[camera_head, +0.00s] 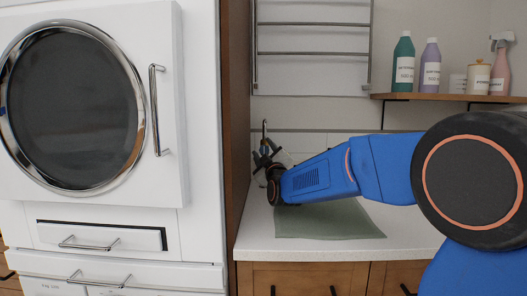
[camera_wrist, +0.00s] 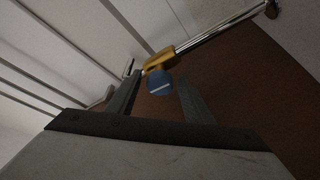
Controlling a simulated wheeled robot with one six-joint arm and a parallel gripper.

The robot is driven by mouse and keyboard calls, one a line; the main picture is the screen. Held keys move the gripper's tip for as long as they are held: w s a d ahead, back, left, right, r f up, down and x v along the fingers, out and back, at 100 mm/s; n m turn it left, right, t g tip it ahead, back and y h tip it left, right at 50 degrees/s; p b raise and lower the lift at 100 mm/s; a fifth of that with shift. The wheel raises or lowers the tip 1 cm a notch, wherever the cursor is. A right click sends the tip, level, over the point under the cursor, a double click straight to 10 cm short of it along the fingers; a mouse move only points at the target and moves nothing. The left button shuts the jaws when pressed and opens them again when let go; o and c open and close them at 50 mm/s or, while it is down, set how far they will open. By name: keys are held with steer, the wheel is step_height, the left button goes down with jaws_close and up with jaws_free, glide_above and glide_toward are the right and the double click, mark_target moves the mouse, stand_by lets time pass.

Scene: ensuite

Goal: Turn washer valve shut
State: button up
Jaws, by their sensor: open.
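The washer valve shows in the wrist view as a brass body (camera_wrist: 160,60) with a round blue handle (camera_wrist: 159,83) that carries a pale line. A chrome pipe (camera_wrist: 218,32) runs from it to the upper right. My gripper (camera_wrist: 160,90) is open, with one dark finger on each side of the blue handle in the picture. I cannot tell whether either finger touches it. In the head view my gripper (camera_head: 264,159) is at the back left of the counter by the wood side panel. There the valve's handle is hidden or too small to make out.
The white washer (camera_head: 185,240) with its round door stands left of the wood panel (camera_head: 236,120). A green mat (camera_head: 335,222) lies on the white counter (camera_head: 410,230). A towel rail (camera_head: 315,53) is above. A shelf (camera_head: 445,98) at right holds several bottles.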

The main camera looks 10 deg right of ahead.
steer(key=c, duration=1.1)
steer(key=m+h, duration=0.1)
steer(key=m, duration=0.2)
steer(key=shift+t+h, duration=0.3)
steer(key=shift+o, duration=0.3)
steer(key=shift+r+m+h, duration=0.1)
steer(key=shift+m+h, duration=0.5)
steer(key=shift+m, duration=1.1)
steer(key=o, duration=1)
steer(key=shift+o, duration=0.2)
steer(key=s+a+f, duration=0.1)
steer(key=s, duration=1.3)
steer(key=shift+s+a, duration=0.25)
steer(key=shift+s, duration=0.1)
